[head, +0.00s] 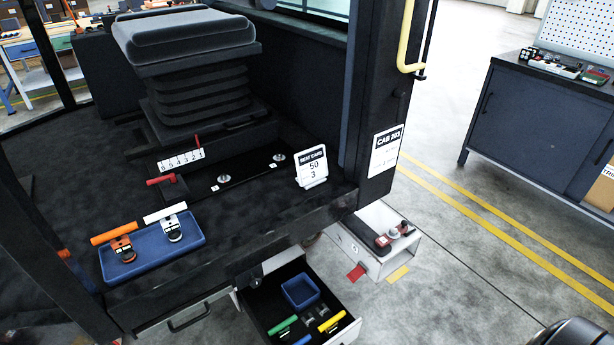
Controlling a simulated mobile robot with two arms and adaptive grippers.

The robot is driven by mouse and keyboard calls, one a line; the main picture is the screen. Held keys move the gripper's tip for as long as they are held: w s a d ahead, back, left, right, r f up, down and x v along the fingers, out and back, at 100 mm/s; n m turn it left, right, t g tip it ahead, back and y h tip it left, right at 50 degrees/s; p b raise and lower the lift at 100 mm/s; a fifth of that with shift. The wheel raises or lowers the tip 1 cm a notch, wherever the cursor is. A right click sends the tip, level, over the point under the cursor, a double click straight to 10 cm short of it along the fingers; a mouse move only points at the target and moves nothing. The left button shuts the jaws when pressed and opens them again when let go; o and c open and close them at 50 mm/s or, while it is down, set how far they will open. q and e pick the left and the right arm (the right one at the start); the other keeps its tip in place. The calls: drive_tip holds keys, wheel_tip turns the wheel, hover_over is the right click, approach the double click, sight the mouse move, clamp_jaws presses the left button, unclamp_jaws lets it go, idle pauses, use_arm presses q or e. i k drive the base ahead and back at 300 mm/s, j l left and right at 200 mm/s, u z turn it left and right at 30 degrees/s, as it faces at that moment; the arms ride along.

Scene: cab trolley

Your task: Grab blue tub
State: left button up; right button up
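A small square blue tub (300,305) sits in the back part of an open drawer at the bottom centre of the head view. It looks empty. Green, yellow and blue-handled items lie in front of it in the same drawer (345,318). A larger, shallow blue tray (150,272) lies on the cab floor at the left, holding two small dark-based pieces. An orange-handled item and a white-handled item are at its back edge.

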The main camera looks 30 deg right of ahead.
sight(301, 293)
drive_tip(key=k+l+z, duration=0.15)
drive_tip(key=z, duration=0.2)
drive_tip(key=k+l+z, duration=0.15)
drive_tip(key=z, duration=0.2)
